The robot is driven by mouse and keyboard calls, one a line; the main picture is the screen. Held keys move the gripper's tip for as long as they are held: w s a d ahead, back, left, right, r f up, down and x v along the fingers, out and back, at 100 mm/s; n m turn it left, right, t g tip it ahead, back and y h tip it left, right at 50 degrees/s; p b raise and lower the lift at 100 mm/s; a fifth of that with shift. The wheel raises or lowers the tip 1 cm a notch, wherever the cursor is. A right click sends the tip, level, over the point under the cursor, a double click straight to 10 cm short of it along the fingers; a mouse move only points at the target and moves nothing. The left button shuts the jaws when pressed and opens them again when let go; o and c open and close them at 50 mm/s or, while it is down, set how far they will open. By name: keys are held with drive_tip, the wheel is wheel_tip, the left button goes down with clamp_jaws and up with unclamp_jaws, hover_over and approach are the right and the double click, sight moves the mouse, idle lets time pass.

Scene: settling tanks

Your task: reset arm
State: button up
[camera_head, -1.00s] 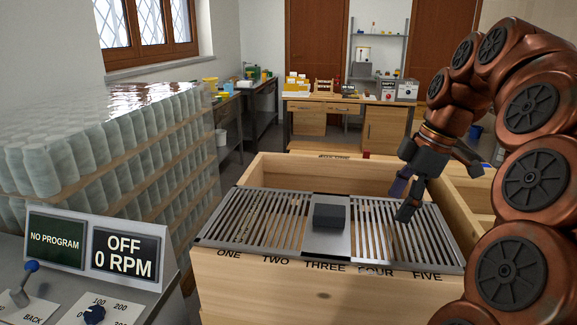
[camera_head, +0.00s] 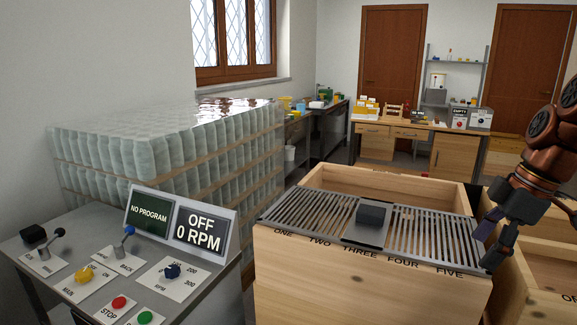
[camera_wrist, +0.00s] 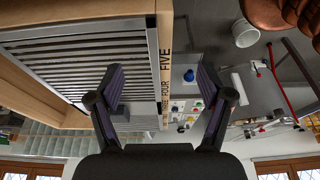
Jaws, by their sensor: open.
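My gripper (camera_head: 490,250) is at the right of the head view, beside the right end of the slotted metal grate (camera_head: 432,236) near the FIVE label. In the wrist view my gripper (camera_wrist: 168,92) has its two fingers spread wide with nothing between them. The grate also shows in the wrist view (camera_wrist: 90,65), left of and behind the left finger. My copper-coloured arm comes in from the right edge of the head view.
A dark block (camera_head: 373,215) sits on the plate in the grate's middle, on a wooden crate (camera_head: 350,285). A control panel (camera_head: 60,268) with levers and buttons stands at left, before stacked bottles (camera_head: 170,150). Another wooden crate (camera_head: 535,275) is at right. A desk (camera_head: 410,132) stands behind.

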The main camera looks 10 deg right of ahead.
drive_tip(key=shift+a+f, duration=0.1)
drive_tip(key=shift+a, duration=1)
drive_tip(key=s+a+f+m+g+h+p, duration=0.1)
drive_tip(key=a+f+m+p, duration=0.1)
drive_tip(key=a, duration=0.6)
drive_tip(key=s+a+f+m+g+p, duration=0.1)
drive_tip(key=s+a+f+m+p, duration=0.1)
drive_tip(key=a, duration=0.6)
drive_tip(key=s+a+f+m+g+h+p, duration=0.1)
drive_tip(key=s+a+f+m+p, duration=0.2)
drive_tip(key=s+a+f+m, duration=0.3)
drive_tip(key=s+a+f, duration=0.1)
drive_tip(key=s+f, duration=0.2)
drive_tip(key=s, duration=0.4)
drive_tip(key=shift+a+f+m+g+h, duration=0.25)
drive_tip(key=shift+f+m+g+h, duration=0.05)
drive_tip(key=shift+g+h, duration=0.1)
drive_tip(key=shift+w, duration=0.1)
